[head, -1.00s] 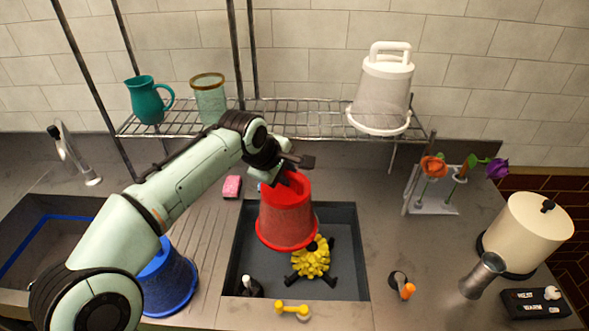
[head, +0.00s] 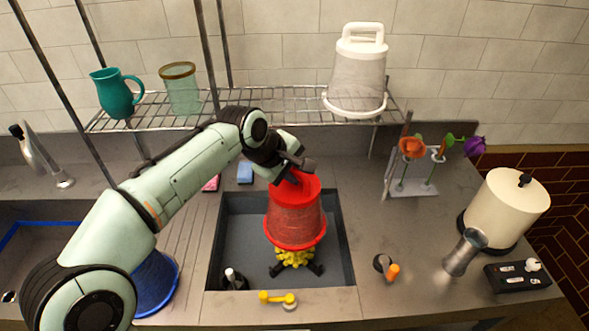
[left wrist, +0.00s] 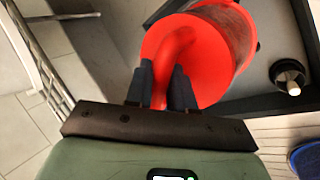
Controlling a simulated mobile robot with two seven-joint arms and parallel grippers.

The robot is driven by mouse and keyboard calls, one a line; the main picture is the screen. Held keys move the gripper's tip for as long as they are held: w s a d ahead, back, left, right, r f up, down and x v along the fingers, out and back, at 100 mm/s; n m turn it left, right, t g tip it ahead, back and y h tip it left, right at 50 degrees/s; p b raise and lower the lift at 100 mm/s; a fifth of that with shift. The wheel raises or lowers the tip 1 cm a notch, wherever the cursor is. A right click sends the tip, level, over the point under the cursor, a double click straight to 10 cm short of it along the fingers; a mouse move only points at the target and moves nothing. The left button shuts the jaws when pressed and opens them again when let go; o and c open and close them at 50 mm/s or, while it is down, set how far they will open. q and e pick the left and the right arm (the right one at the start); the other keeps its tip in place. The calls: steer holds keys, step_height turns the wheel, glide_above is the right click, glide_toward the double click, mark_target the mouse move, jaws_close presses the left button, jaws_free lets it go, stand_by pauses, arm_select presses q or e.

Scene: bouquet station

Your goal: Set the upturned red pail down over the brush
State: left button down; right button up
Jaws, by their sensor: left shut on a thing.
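The upturned red pail (head: 296,218) hangs mouth down over the yellow brush (head: 293,258) in the dark tray (head: 232,240). The pail covers the upper part of the brush; its lower yellow bristles and dark feet show below the rim. Whether the rim touches the brush, I cannot tell. My left gripper (head: 292,172) is shut on the pail at its top. In the left wrist view its two fingers (left wrist: 163,85) close around the red handle (left wrist: 172,60) on the pail's base. My right gripper is not in view.
A dark bottle-like item with a white top (head: 233,279) stands in the tray's front left corner. A yellow tap-like piece (head: 279,298) sits at the front edge. A blue pail (head: 156,284) stands left, behind my arm.

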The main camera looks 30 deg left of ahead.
mark_target(292, 187)
arm_select(q)
steer(key=shift+f+b, duration=0.9)
steer(key=shift+f, duration=0.6)
steer(key=shift+f+b, duration=0.9)
steer(key=shift+f, duration=0.35)
steer(key=shift+f+b, duration=1.15)
steer(key=shift+f, duration=0.85)
steer(key=shift+f+b, duration=1.3)
steer(key=shift+f, duration=0.55)
